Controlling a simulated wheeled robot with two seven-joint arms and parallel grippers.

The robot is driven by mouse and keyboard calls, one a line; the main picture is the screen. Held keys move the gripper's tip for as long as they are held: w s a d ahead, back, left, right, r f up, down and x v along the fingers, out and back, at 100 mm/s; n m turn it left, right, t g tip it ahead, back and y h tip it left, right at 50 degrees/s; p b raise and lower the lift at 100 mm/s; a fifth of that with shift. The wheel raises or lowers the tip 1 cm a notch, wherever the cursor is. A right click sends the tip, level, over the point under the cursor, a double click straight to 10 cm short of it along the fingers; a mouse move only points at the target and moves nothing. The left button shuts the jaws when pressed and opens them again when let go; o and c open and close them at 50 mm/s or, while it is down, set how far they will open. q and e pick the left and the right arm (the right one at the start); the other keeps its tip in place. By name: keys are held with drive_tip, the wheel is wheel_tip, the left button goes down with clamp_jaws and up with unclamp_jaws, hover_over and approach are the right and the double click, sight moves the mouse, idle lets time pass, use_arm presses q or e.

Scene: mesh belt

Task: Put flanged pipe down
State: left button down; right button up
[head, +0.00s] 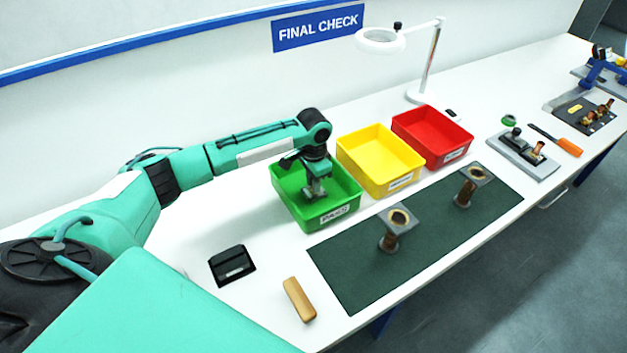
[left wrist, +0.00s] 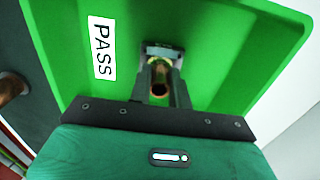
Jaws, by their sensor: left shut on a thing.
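My left gripper (head: 316,189) reaches down into the green bin (head: 308,226), labelled PASS in the left wrist view. It is shut on a flanged pipe (left wrist: 159,89), a copper tube with a grey square flange at its far end. The flange is close to the bin floor; I cannot tell whether it touches. In the head view the gripper mostly hides this pipe. Two more flanged pipes, a near one (head: 398,219) and a far one (head: 473,174), stand upright on the dark green mat (head: 365,290). My right gripper is not in view.
A yellow bin (head: 378,185) and a red bin (head: 460,142) stand right of the green bin. A black device (head: 232,264) and a tan block (head: 299,300) lie in front. A white magnifier lamp (head: 430,65) stands behind. The mat's near end is clear.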

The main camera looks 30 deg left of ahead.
use_arm(q)
drive_tip(key=c, duration=1.3)
unclamp_jaws()
drive_tip(key=shift+f, duration=0.1)
wheel_tip(320, 180, up, 12)
drive_tip(key=b, duration=0.3)
